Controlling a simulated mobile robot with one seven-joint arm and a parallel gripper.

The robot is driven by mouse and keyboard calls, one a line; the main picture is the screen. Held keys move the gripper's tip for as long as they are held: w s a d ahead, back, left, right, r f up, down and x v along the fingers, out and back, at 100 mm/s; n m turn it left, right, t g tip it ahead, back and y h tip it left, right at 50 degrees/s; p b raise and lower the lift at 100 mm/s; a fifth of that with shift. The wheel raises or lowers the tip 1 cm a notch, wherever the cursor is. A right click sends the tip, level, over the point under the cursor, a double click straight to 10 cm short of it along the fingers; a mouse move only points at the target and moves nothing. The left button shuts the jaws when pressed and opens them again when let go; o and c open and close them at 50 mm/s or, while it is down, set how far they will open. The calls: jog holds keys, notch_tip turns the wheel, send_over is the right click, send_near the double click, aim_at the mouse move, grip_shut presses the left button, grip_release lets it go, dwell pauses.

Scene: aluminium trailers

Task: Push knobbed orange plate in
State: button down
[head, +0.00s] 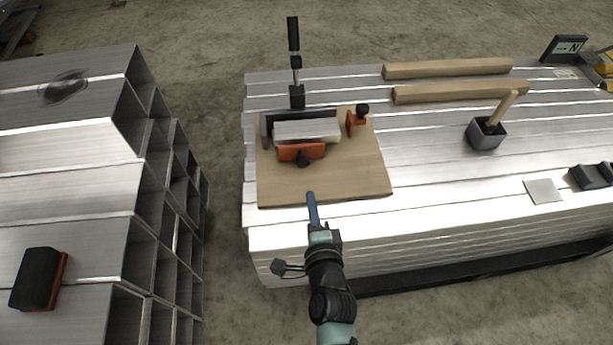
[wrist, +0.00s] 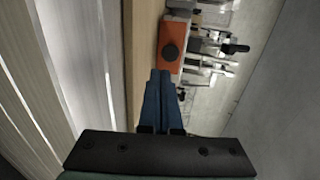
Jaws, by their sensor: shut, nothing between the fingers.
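An orange plate (head: 290,153) with a black knob (head: 303,159) stands at the front of a grey metal block (head: 300,130) on a wooden board (head: 280,188). A second orange plate (head: 352,126) with a black knob (head: 362,108) stands at the block's right, a small gap from it. My gripper (head: 312,208) is shut and empty, its blue fingers over the board's front edge, short of the front plate.
A dark upright clamp (head: 295,70) stands behind the block. Two wooden bars (head: 450,69) and a grey box (head: 485,135) with a wooden handle lie to the right. A stack of aluminium tubes (head: 70,150) with a black-and-orange block (head: 38,278) is at left.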

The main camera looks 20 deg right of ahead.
aim_at(305, 163)
jog(key=x, duration=0.2)
jog(key=b+x, duration=0.1)
jog(key=x, duration=0.1)
jog(key=b+x, duration=0.1)
jog(key=x, duration=0.2)
jog(key=shift+r, duration=0.4)
jog(key=shift+w+d, duration=0.2)
jog(key=shift+w, duration=0.4)
jog(key=shift+r, duration=0.1)
jog(key=shift+w+d+b, duration=0.2)
jog(key=shift+w+b, duration=0.05)
jog(key=shift+w, duration=0.45)
jog(key=shift+w+d+b, duration=0.2)
jog(key=shift+w+b, duration=0.1)
jog(key=shift+w, duration=0.45)
jog(key=shift+w+d+b, duration=0.2)
jog(key=shift+w+b, duration=0.05)
jog(key=shift+w, duration=0.45)
jog(key=shift+s, duration=0.1)
